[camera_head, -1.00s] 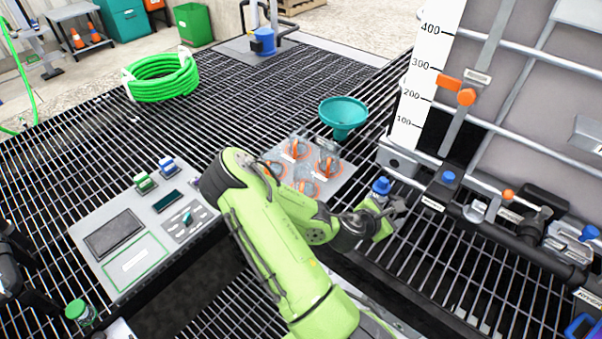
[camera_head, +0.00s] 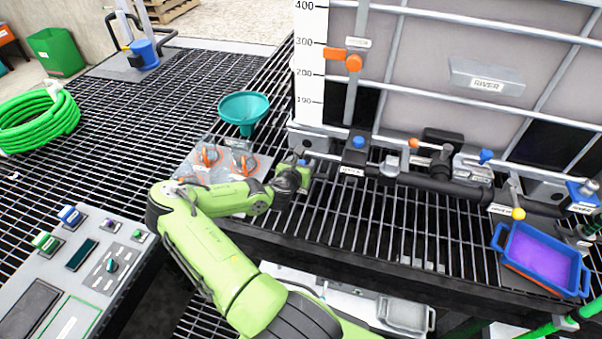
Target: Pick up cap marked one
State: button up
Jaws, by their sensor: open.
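My gripper (camera_head: 303,174) is at the left end of the dark manifold pipe (camera_head: 430,184), low over the grating. It appears open, though its fingers are small and partly hidden by the wrist. A small blue part (camera_head: 303,162) shows right at the fingers; I cannot tell whether it is a cap or whether the fingers touch it. A clear tray (camera_head: 190,178) to the left of my gripper holds several round pieces with orange rings (camera_head: 208,156). No cap with a readable number one shows; any marking is too small to read.
A teal funnel (camera_head: 244,108) stands behind the tray. Valves with blue (camera_head: 358,142) and orange handles line the manifold, below a large tank with a scale (camera_head: 310,75). A blue tray with purple content (camera_head: 540,257) is at right. Grating in front of the manifold is clear.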

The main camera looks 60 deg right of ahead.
jog(key=shift+x, duration=1)
jog(key=c, duration=0.7)
